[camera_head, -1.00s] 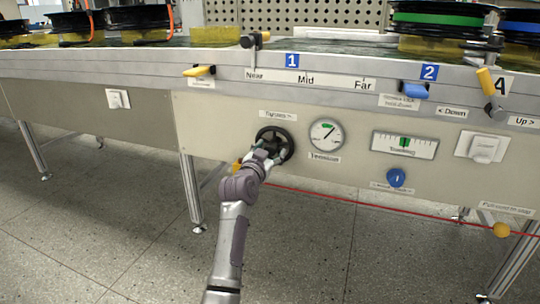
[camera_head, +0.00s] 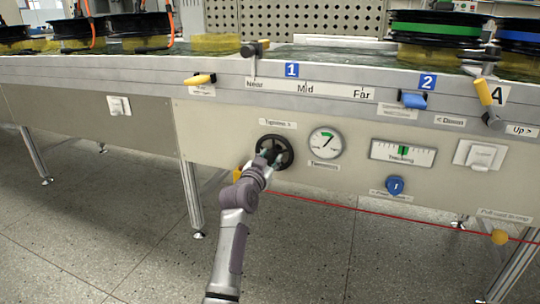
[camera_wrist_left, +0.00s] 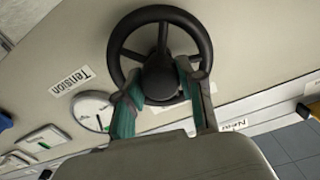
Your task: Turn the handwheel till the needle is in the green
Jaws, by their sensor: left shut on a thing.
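The black handwheel (camera_head: 290,150) is on the front panel under a small label, and its rim and spokes fill the top of the left wrist view (camera_wrist_left: 160,13). My left gripper (camera_head: 267,158) is shut on the handwheel, its two teal-padded fingers (camera_wrist_left: 163,82) either side of the hub. The round white tension gauge (camera_head: 325,143) is just right of the wheel. Its green band is near the top of the dial and the needle points up and right, at or close to the green; the exact reading is too small to tell. My right gripper is out of view.
Right of the gauge are a rectangular tracking meter (camera_head: 403,152), a blue knob (camera_head: 394,187) and a white rocker switch (camera_head: 480,155). Levers with yellow (camera_head: 202,79) and blue (camera_head: 413,100) handles stick out above. A red cord (camera_head: 350,207) runs below the panel.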

